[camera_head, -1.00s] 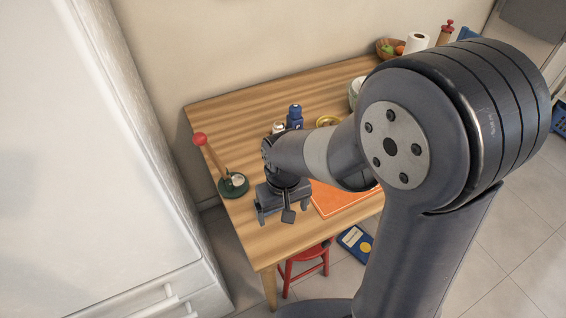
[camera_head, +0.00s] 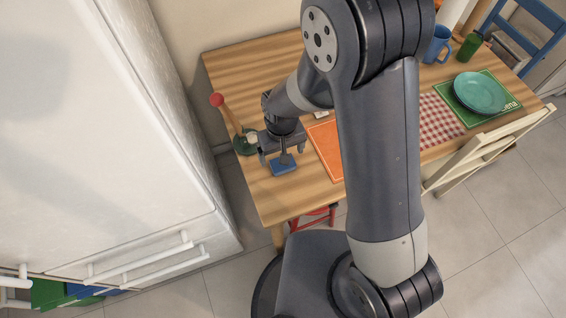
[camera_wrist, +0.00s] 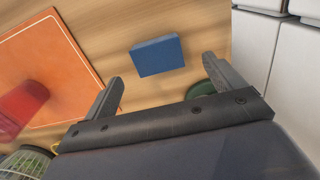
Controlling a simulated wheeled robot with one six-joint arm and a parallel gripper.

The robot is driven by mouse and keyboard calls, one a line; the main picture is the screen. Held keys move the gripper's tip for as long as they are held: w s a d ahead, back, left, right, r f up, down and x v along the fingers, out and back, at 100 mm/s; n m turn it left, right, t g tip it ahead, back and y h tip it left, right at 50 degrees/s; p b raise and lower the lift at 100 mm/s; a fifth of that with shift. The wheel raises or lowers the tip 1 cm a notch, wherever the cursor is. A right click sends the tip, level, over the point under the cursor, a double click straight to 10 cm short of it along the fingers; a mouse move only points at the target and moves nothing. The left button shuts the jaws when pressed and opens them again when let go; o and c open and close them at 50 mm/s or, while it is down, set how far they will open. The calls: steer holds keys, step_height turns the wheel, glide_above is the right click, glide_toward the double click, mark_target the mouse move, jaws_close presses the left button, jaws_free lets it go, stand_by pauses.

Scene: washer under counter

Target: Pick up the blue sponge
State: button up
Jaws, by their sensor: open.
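The blue sponge (camera_head: 284,165) lies flat on the wooden table near its front left corner. In the wrist view the sponge (camera_wrist: 157,55) lies on bare wood, beyond the fingertips and roughly between their lines. My gripper (camera_head: 282,150) is above the sponge in the head view, and its body hides part of the sponge's far side. In the wrist view my gripper (camera_wrist: 162,73) has its two fingers wide apart with nothing between them.
An orange placemat (camera_head: 326,146) lies right of the sponge. A green-based stand with a red-topped stick (camera_head: 231,122) is close on the left. A white cabinet (camera_head: 120,130) stands left of the table. A red stool (camera_head: 318,215) is below the table's front edge.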

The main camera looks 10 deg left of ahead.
steer(key=shift+w+d+f+p, duration=0.1)
steer(key=shift+f+p, duration=0.4)
steer(key=shift+f, duration=1.85)
steer(key=shift+c, duration=0.2)
steer(key=c, duration=1.1)
steer(key=shift+r+b, duration=0.5)
steer(key=shift+r, duration=4.55)
